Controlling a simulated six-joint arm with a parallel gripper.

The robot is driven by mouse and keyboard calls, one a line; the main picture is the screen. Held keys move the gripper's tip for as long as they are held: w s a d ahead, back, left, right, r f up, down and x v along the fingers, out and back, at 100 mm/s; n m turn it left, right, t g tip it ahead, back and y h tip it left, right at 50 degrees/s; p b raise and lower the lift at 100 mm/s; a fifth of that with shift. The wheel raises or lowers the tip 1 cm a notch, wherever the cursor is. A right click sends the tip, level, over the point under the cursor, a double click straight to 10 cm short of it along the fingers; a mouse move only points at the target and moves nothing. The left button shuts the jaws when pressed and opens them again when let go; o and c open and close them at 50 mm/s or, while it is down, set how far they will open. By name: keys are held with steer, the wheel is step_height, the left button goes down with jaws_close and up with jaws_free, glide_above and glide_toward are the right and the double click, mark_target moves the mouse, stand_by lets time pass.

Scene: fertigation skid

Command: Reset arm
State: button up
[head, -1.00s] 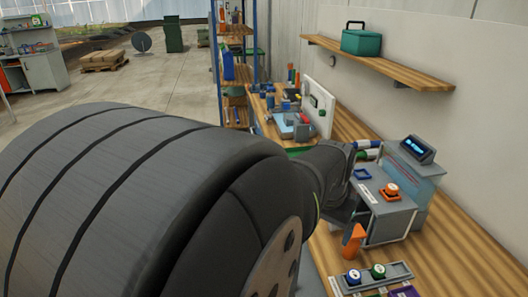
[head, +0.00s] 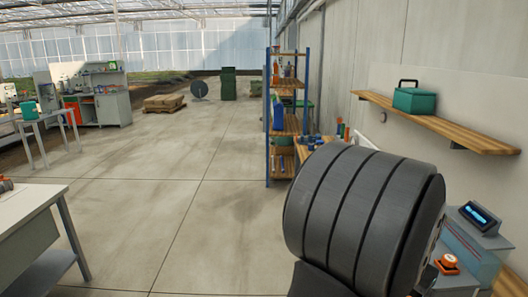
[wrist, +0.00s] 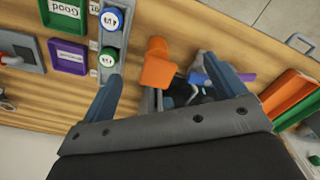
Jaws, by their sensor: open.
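My gripper (wrist: 163,68) shows in the wrist view with its two blue-grey fingers spread apart. Nothing is seen held between them. It hangs over the wooden bench (wrist: 185,22). An orange piece (wrist: 158,62) stands beyond the fingers, and I cannot tell how far below them it is. In the head view my dark, ribbed arm link fills the lower right and the gripper itself is hidden or out of frame.
Purple (wrist: 67,57) and orange (wrist: 287,95) trays lie at the sides.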

steer(key=shift+m, duration=0.3)
steer(key=d+f, duration=0.2)
steer(key=d, duration=0.1)
steer(key=shift+w+d+f, duration=0.1)
steer(key=shift+w+f, duration=0.1)
steer(key=shift+w, duration=0.2)
steer(key=shift+w+r, duration=0.1)
steer(key=shift+w, duration=0.2)
steer(key=shift+w+r+n, duration=0.25)
steer(key=shift+w+n, duration=0.15)
steer(key=shift+n, duration=0.1)
